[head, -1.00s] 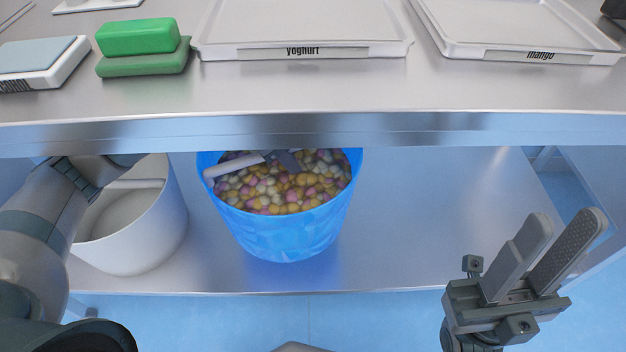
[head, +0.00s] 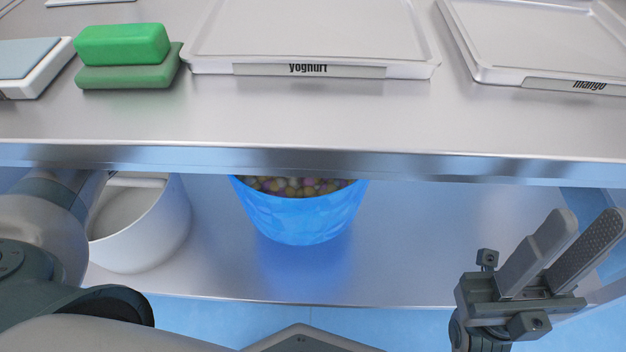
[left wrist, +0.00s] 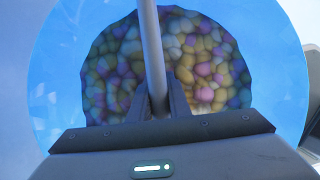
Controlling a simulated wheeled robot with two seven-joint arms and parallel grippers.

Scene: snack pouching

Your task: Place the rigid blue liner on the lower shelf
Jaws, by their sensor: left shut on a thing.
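The blue liner (head: 305,215) is a translucent, upright bucket full of several pastel sweets. In the head view it is over the lower shelf (head: 430,250), its top hidden behind the upper shelf's edge. I cannot tell whether its base touches the shelf. In the left wrist view the liner (left wrist: 57,90) surrounds the sweets, with a grey crossbar (left wrist: 151,45) over its mouth. My left gripper (left wrist: 160,95) is shut on that crossbar; the upper shelf hides it in the head view. My right gripper (head: 588,222) is open and empty at the front right.
A white bucket (head: 150,235) stands on the lower shelf left of the liner. The upper shelf (head: 300,120) overhangs it, carrying yoghurt (head: 310,69) and mango (head: 570,85) trays and green blocks (head: 122,45). The lower shelf is clear right of the liner.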

